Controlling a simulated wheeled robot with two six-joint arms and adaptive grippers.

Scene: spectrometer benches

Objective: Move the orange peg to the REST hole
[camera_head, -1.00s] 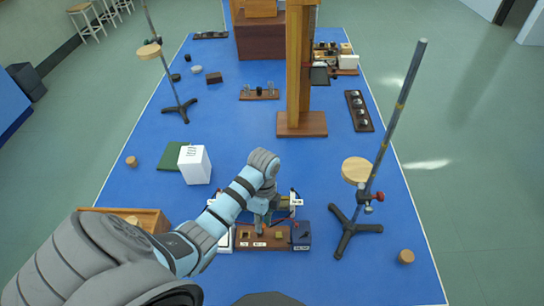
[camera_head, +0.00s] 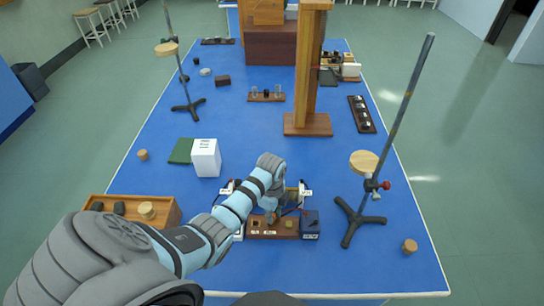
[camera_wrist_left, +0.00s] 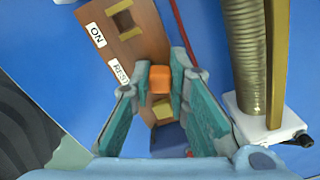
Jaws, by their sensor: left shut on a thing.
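The orange peg (camera_wrist_left: 160,80) is between the fingertips of my left gripper (camera_wrist_left: 160,68), which is shut on it. In the left wrist view the peg is over the brown wooden board (camera_wrist_left: 148,38), beside the REST label (camera_wrist_left: 118,71). The REST hole is hidden, and I cannot tell whether the peg is in it or above it. The square ON hole (camera_wrist_left: 125,19) is empty. In the head view my left gripper (camera_head: 271,217) points down at the board (camera_head: 262,236). My right gripper is not in view.
A yellowish block (camera_wrist_left: 163,108) sits on the board just past the peg. A coil (camera_wrist_left: 244,50) on a white base and a red wire (camera_wrist_left: 183,30) are close to the right finger. A rod stand (camera_head: 365,200) and white box (camera_head: 206,158) are nearby.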

